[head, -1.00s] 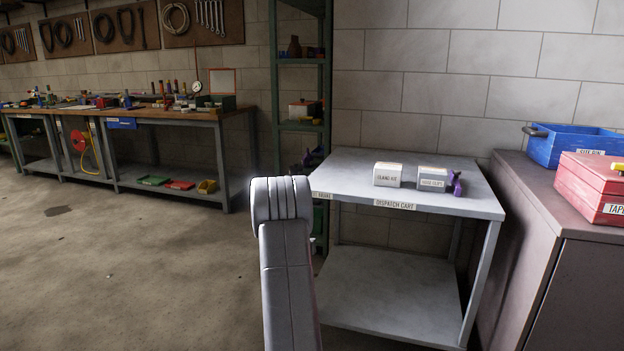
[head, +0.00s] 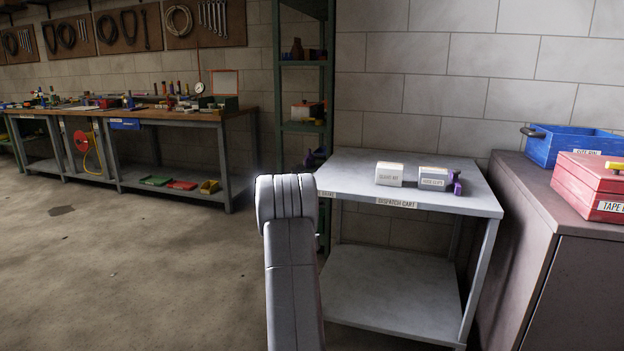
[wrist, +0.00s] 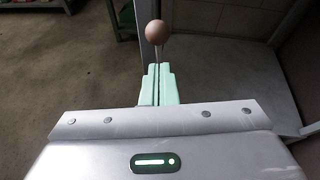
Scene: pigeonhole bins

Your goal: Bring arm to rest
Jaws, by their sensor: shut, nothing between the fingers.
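My gripper (wrist: 158,84) shows in the wrist view as two pale green fingers, pressed together and empty. A brown ball on a thin stalk (wrist: 155,32) appears just beyond the fingertips; I cannot tell what it belongs to. In the head view my grey arm stands in the lower middle, in front of the left end of the dispatch cart (head: 345,190). The gripper itself is hidden or outside the head view. On the cart top sit a white box (head: 389,174), a grey-and-white box (head: 432,178) and a purple item (head: 457,184) at its right.
A grey cabinet (head: 520,220) on the right carries a blue bin (head: 570,148) and a red tape box (head: 590,185). A green shelf rack (head: 303,127) stands behind the cart. A long workbench (head: 180,116) is at the back left.

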